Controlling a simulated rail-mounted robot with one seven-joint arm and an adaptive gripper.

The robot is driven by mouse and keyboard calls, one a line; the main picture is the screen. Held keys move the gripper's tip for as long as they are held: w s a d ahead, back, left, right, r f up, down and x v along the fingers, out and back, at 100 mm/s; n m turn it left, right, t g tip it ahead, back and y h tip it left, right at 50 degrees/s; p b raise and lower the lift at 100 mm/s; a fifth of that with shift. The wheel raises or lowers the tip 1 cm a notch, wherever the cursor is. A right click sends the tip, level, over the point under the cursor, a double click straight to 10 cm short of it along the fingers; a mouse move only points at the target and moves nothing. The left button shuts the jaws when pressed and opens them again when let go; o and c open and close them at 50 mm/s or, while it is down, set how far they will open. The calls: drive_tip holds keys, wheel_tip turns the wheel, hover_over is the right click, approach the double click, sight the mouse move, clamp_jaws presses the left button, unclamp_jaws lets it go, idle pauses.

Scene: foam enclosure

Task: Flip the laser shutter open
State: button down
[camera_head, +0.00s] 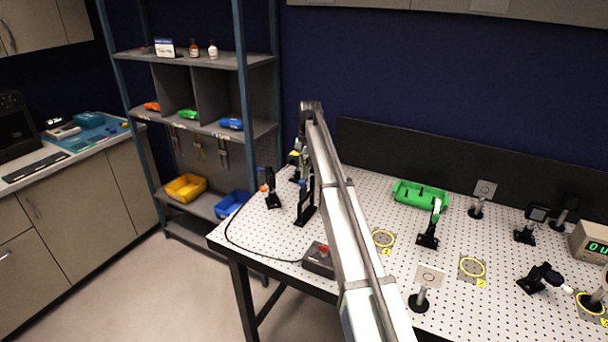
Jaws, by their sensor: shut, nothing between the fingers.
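My arm reaches from the bottom of the head view up over the perforated optical table (350,207). Its far end bends down at the back left, and I cannot make out my gripper's fingers there. Which part is the laser shutter is not clear. Black upright mounts stand at the table's left end: a tall one (305,205) beside my arm, and a shorter one (272,195) with an orange part left of it. Another black mount (428,236) with a pale green upright piece stands right of my arm.
A control box (318,260) with a red button and cable sits at the front edge. A green tray (420,192), posts with square plates and yellow rings occupy the table's right side.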

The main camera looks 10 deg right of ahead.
drive_tip(key=w+d+p+v, duration=0.1)
drive_tip(key=p+v, duration=0.3)
drive_tip(key=v, duration=0.6)
drive_tip(key=shift+w, duration=0.65)
